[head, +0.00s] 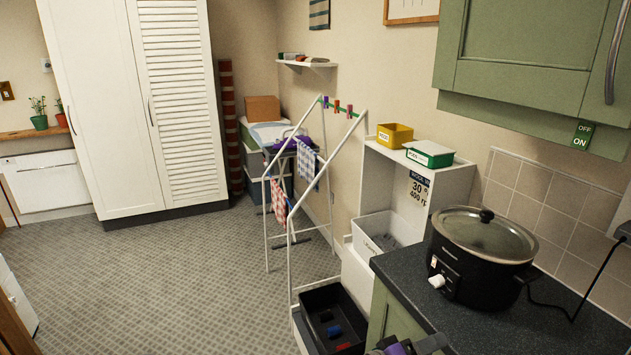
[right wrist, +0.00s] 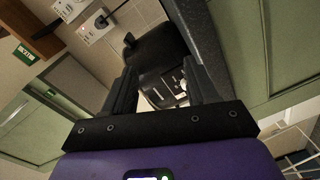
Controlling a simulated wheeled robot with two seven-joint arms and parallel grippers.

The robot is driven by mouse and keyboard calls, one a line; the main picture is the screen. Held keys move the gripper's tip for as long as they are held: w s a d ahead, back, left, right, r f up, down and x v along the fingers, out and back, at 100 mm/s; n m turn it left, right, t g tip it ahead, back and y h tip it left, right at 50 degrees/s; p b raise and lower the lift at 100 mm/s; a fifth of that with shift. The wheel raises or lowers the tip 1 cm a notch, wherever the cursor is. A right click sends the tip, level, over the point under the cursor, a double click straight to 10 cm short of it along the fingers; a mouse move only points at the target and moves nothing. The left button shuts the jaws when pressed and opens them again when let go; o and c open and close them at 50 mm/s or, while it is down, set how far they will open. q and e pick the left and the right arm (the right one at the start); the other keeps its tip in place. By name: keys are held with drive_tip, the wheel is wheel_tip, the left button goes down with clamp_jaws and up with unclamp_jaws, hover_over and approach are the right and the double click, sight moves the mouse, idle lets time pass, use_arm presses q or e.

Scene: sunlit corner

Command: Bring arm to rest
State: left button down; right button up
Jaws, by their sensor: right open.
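My right gripper (head: 412,345) shows only in part at the bottom edge of the head view, low in front of the dark worktop (head: 470,318). In the right wrist view its two dark fingers (right wrist: 162,84) stand apart with nothing between them. The black slow cooker (head: 476,262) with a glass lid stands upright on the worktop. In the right wrist view the cooker (right wrist: 158,62) appears turned, beyond the fingertips and apart from them. My left gripper is in neither view.
A white clothes airer (head: 291,240) with pegs and cloths stands left of the worktop. A black crate (head: 334,318) lies low beside it. A white shelf unit (head: 376,190) holds a yellow box (head: 394,135) and a green box (head: 429,153). The carpet (head: 150,275) at left is clear.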

drive_tip(key=s+f+n+g+y+p, duration=0.1)
drive_tip(key=s+f+g+y, duration=0.4)
drive_tip(key=f, duration=0.6)
drive_tip(key=s+f+n+g+y+p, duration=0.1)
drive_tip(key=s+f+n+g+y, duration=0.15)
drive_tip(key=s+f, duration=0.6)
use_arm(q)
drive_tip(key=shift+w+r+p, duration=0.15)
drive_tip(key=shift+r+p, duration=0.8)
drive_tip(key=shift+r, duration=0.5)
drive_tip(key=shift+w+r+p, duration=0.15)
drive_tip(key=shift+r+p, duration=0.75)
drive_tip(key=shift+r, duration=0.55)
use_arm(e)
drive_tip(key=s+a+f+m+y, duration=0.2)
drive_tip(key=a+f+m+y, duration=0.1)
drive_tip(key=a+f+y, duration=0.3)
drive_tip(key=s+a+f+m+t+y, duration=0.1)
drive_tip(key=s+a+f+m+y, duration=0.2)
drive_tip(key=a+f+y, duration=0.3)
drive_tip(key=shift+a+f, duration=0.3)
drive_tip(key=shift+a, duration=0.3)
drive_tip(key=shift+m+y, duration=0.25)
